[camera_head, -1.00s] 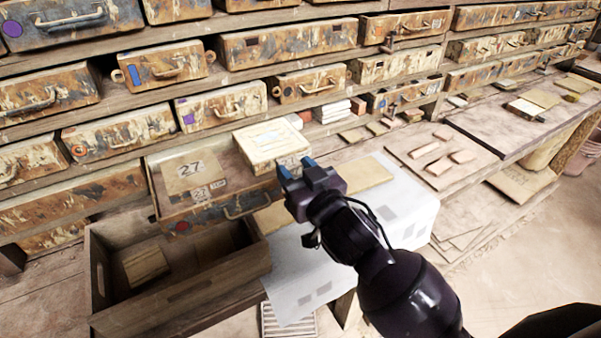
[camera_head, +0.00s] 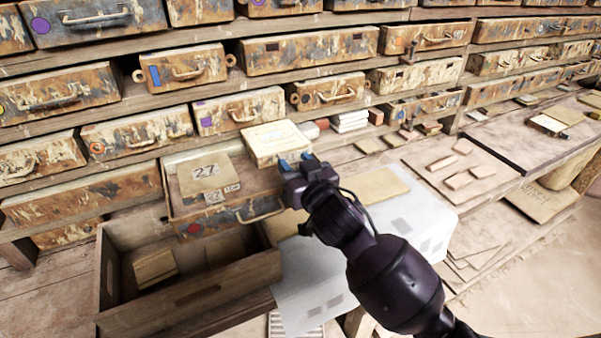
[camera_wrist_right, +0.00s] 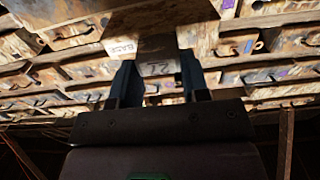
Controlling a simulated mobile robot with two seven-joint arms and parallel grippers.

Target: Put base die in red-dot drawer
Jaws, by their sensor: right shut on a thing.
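The base die, a pale cream block (camera_head: 277,142), is in my right gripper (camera_head: 297,161), whose blue-tipped fingers are shut on its near right side. In the right wrist view the die (camera_wrist_right: 160,22) shows labels "BASE" and "27" between the fingers (camera_wrist_right: 158,78). The red-dot drawer (camera_head: 225,221) is pulled out, with a red dot on its front left and a metal handle. A tan block labelled 27 (camera_head: 207,178) lies in its left part. The die is above the drawer's back right side; the exact gap is unclear. My left gripper is out of view.
Rows of other drawers (camera_head: 308,49) rise behind. White stacked blocks (camera_head: 349,121) stand behind the die. A white sheet (camera_head: 430,215) and a tan board (camera_head: 378,188) lie to the right.

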